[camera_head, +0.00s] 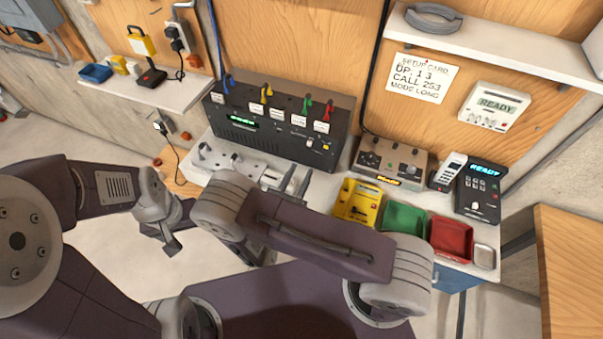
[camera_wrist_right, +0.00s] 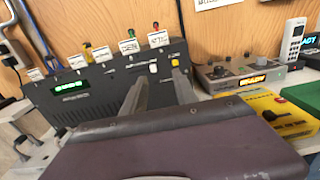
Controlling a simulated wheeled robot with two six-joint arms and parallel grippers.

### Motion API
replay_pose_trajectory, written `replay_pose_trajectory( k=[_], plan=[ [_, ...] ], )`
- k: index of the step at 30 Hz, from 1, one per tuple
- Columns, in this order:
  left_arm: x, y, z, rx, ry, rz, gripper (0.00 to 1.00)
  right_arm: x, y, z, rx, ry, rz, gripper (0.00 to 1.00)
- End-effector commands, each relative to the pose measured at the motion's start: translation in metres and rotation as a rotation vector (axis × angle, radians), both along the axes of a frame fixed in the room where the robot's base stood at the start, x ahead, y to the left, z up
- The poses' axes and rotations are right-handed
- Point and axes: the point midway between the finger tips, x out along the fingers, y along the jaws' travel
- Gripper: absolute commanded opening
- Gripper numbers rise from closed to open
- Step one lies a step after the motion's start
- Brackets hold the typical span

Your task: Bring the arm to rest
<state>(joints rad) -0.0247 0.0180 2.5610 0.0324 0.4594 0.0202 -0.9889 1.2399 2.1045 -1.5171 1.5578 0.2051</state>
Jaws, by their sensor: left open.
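My left arm comes in from the left. Its gripper (camera_head: 168,236) hangs low over the pale floor, in front of the worktop, empty and apart from things. My right arm bends across the middle of the head view, its dark link above the front of the worktop. My right gripper (camera_head: 296,182) points toward the black panel box (camera_head: 335,127). In the right wrist view its two fingers (camera_wrist_right: 158,94) stand apart with nothing visible between them. The dark arm cover hides their lower parts. Whether a fingertip touches the box is unclear.
The worktop holds a grey-brown control unit (camera_head: 391,162), yellow device (camera_head: 358,203), green tray (camera_head: 403,219), red tray (camera_head: 451,238), handset (camera_head: 449,171) and dark keypad unit (camera_head: 478,191). A shelf (camera_head: 175,92) is on the left wall. A wooden table (camera_head: 572,270) stands right.

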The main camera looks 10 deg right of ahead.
Motion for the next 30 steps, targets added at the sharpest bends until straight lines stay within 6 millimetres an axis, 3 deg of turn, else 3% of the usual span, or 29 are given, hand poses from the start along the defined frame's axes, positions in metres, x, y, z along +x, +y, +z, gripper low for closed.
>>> replay_pose_trajectory(
  k=[15, 19, 22, 25, 27, 29, 30],
  plan=[
    [0.0, 0.0, -0.001, 0.0, -0.001, 0.0, 0.87, 0.001, -0.003, -0.001, 0.0, 0.0, -0.009, 0.35],
    [0.001, 0.0, -0.018, 0.0, -0.001, 0.0, 0.87, 0.018, -0.034, 0.005, 0.072, -0.054, -0.133, 0.35],
    [0.001, 0.0, -0.035, 0.0, 0.0, 0.0, 0.87, 0.026, -0.087, 0.037, 0.179, -0.161, -0.328, 0.35],
    [0.001, 0.0, -0.051, 0.0, 0.0, 0.0, 0.87, -0.008, -0.157, 0.055, 0.32, -0.246, -0.641, 0.35],
    [0.001, 0.0, -0.063, 0.0, 0.0, 0.0, 0.87, -0.055, -0.197, 0.049, 0.473, -0.293, -0.904, 0.35],
    [0.001, 0.0, -0.072, 0.0, 0.0, 0.0, 0.87, -0.101, -0.214, 0.034, 0.646, -0.332, -1.137, 0.35],
    [0.001, 0.0, -0.078, 0.0, 0.0, 0.0, 0.87, -0.129, -0.213, 0.019, 0.784, -0.362, -1.286, 0.35]
  ],
)
